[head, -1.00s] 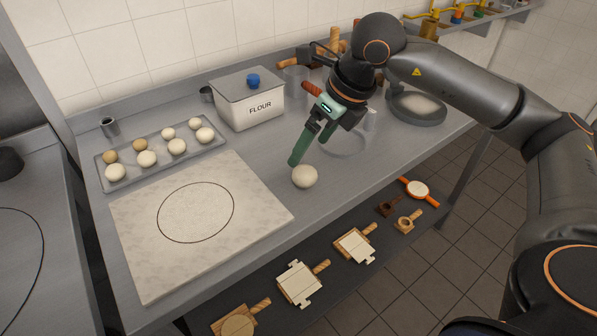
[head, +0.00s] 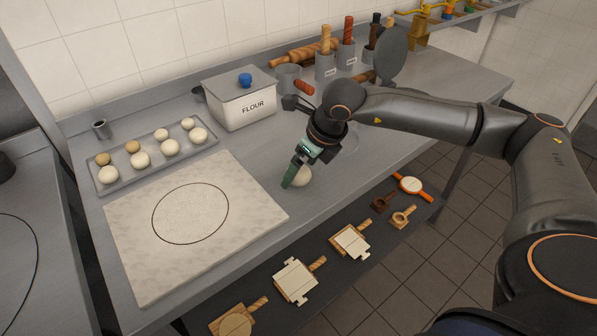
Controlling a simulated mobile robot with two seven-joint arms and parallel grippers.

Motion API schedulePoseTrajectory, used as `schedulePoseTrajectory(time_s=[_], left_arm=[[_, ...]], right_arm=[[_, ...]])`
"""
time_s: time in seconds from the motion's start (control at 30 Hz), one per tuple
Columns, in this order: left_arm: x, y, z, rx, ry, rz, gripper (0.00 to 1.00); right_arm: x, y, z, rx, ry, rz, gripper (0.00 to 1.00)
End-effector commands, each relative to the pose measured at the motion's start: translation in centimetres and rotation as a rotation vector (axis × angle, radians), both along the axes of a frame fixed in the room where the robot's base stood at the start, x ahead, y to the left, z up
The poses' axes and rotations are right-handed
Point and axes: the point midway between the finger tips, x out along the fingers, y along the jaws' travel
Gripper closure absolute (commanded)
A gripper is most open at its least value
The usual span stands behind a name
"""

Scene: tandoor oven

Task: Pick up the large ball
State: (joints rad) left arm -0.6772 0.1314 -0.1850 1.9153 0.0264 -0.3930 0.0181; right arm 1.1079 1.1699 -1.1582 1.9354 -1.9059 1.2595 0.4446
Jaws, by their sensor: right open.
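My left gripper is not in view.
A tray (head: 127,185) holds several dough balls at the left. A stone board (head: 245,229) with a drawn circle lies in front of it. Wooden tools lie on a lower shelf.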

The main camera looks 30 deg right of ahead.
Motion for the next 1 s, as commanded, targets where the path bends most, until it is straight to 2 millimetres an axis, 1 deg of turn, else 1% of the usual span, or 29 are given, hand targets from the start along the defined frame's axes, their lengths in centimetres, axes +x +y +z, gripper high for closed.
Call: schedulePoseTrajectory(time_s=[0.1,0.3,0.33,1.0], left_arm=[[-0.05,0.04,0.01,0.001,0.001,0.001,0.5],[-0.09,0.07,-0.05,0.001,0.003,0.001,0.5],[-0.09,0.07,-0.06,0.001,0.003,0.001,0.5],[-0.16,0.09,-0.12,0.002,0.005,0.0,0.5]], right_arm=[[0.28,0.04,-0.67,-0.001,-0.001,0.0,0.0],[0.29,0.06,-0.73,-0.001,-0.001,0.0,0.0],[0.28,0.06,-0.72,-0.001,-0.001,0.0,0.02],[0.28,0.08,-0.68,0.0,-0.001,0.0,0.78]])
